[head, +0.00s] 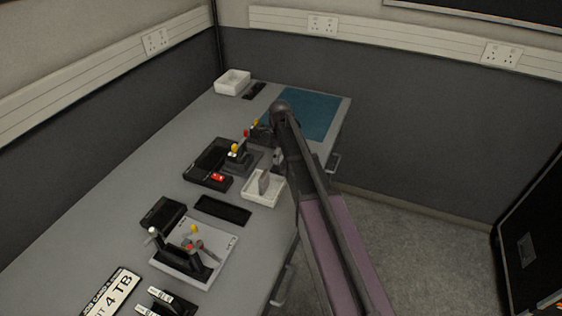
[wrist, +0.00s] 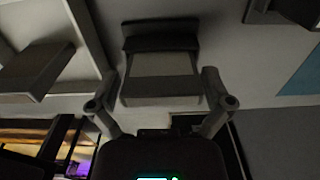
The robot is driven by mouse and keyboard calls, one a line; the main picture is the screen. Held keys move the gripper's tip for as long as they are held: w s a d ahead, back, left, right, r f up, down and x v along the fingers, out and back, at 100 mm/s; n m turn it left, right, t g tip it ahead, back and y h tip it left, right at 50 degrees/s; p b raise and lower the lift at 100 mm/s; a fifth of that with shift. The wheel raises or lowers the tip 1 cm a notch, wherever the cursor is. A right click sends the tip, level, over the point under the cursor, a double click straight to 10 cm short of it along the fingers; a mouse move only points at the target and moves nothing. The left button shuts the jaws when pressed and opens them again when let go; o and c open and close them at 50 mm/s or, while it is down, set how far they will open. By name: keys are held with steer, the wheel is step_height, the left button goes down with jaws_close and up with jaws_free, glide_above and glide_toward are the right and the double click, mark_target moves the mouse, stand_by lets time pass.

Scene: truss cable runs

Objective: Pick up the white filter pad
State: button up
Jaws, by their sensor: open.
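In the wrist view my gripper (wrist: 160,103) is open, its two fingers spread on either side of a pale grey block (wrist: 163,66) with a dark strip along its far end. The fingers look apart from it, with nothing held. A pale slab (head: 264,181) stands in a small white tray (head: 250,197). In the wrist view this slab (wrist: 35,70) lies left of the fingers, inside the tray. Both are in shade, and I cannot tell for sure which is the white filter pad. In the head view my arm hides my gripper's fingertips and the block.
A dark fixture with a yellow knob (head: 235,148) and a black tray (head: 209,158) stand left of my arm. A grey board (head: 228,240) with levers is nearer. A blue mat (head: 318,112) lies at the far end. A white box (head: 233,77) stands by the wall.

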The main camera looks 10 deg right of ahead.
stand_by(0.6)
steer(key=c, duration=0.8)
steer(key=shift+r, duration=0.1)
step_height(320, 180, up, 3)
steer(key=p, duration=0.3)
steer(key=shift+f, duration=0.2)
steer(key=s+d, duration=0.1)
steer(key=s, duration=0.4)
steer(key=s+d+r+p, duration=0.1)
steer(key=s, duration=0.4)
steer(key=s+d+r+p, duration=0.1)
steer(key=s, duration=0.4)
steer(key=shift+s+d, duration=0.3)
steer(key=shift+d, duration=0.05)
steer(key=shift+s, duration=0.1)
